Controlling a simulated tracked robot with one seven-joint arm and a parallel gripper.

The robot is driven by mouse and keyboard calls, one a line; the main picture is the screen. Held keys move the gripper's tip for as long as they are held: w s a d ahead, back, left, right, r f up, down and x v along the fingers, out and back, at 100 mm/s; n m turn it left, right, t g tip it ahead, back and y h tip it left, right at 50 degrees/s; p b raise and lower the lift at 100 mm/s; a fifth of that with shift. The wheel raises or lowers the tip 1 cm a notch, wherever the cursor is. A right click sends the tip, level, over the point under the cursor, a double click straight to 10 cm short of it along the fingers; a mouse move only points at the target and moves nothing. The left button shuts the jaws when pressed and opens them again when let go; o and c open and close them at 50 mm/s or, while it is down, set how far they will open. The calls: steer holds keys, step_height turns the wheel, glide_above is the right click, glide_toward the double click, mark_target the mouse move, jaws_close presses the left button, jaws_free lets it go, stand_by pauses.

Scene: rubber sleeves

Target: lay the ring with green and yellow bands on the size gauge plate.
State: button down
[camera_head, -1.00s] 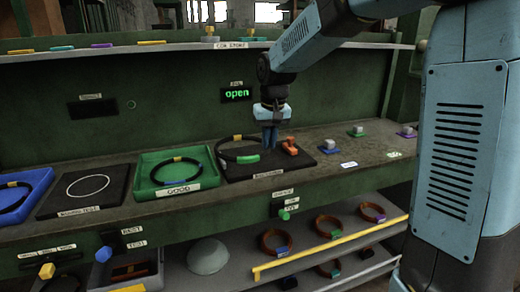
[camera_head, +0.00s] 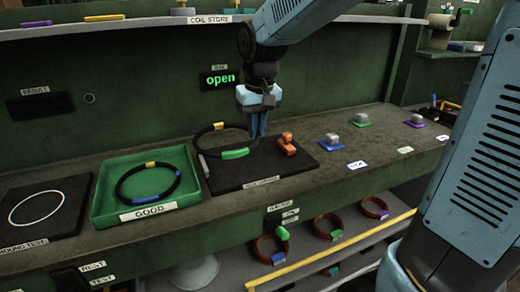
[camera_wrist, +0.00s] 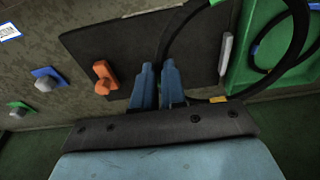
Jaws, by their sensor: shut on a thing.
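The black ring with a yellow band (camera_head: 218,126) and a green band (camera_head: 235,153) is in my gripper (camera_head: 259,134), which is shut on its right side. The size gauge plate (camera_head: 240,182) is the dark plate below, with an orange block (camera_head: 286,143) at right and a grey bar (camera_head: 204,166) at left. The ring appears to be above the plate, reaching past its left edge. In the wrist view my gripper (camera_wrist: 157,75) hangs over the plate (camera_wrist: 125,45), and the grey bar (camera_wrist: 225,53) shows through the ring. The exact height gap cannot be told.
The green GOOD tray (camera_head: 108,185) stands left of the plate and holds a ring with yellow and blue bands (camera_head: 147,194). A dark plate with a white circle (camera_head: 62,225) lies further left. Small grey-topped blocks (camera_head: 332,141) stand right. A shelf (camera_head: 120,28) runs above.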

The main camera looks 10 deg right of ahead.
steer(key=w+d+f, duration=0.3)
steer(key=w, duration=0.3)
glide_above(268, 154)
steer(key=s, duration=0.1)
step_height(268, 154, down, 5)
steer(key=shift+s+r, duration=0.1)
steer(key=shift+s, duration=0.05)
steer(key=shift+w+d+f, duration=0.1)
steer(key=shift+w+f, duration=0.1)
steer(key=shift+f, duration=0.2)
steer(key=shift+w+f, duration=0.2)
steer(key=shift+f, duration=1.5)
steer(key=c, duration=1.2)
jaws_free()
